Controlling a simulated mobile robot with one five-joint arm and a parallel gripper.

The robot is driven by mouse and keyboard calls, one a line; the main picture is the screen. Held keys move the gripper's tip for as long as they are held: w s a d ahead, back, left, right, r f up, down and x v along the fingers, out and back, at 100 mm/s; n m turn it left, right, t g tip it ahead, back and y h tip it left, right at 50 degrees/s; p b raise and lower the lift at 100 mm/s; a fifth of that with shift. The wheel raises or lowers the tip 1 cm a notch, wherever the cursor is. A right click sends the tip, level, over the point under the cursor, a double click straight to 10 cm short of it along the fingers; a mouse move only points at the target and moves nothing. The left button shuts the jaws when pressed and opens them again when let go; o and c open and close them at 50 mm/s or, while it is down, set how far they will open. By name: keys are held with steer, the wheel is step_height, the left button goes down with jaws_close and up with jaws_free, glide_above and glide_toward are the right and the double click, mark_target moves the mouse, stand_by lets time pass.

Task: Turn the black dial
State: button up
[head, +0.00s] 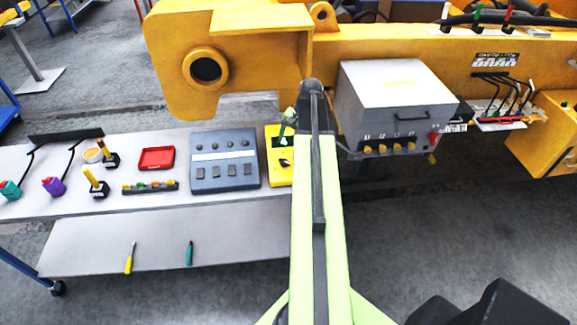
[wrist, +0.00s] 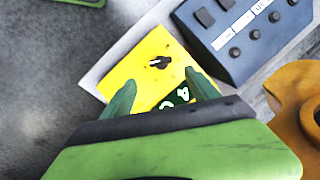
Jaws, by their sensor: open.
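The black dial (wrist: 160,62) sits on the face of a yellow panel (wrist: 140,70), seen in the wrist view. In the head view the yellow panel (head: 278,175) lies on the bench, and the small dark dial (head: 286,162) shows on it, left of my arm. My gripper (wrist: 159,76) is open, with its two green fingers apart over the panel, one toward each side of the dial. No contact with the dial shows. In the head view my gripper (head: 288,125) is small and partly hidden by my arm. A dark green label with white letters is partly covered by my gripper.
A blue-grey control box (head: 224,160) stands left of the yellow panel. A red tray (head: 157,158) and several coloured handles lie further left on the bench. A yellow machine beam (head: 230,50) rises behind, and a grey box with knobs (head: 392,95) is to the right.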

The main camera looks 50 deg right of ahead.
mark_target(285, 160)
steer(key=b+x, duration=0.9)
steer(key=x, duration=0.2)
steer(key=shift+r, duration=0.1)
steer(key=shift+c, duration=0.3)
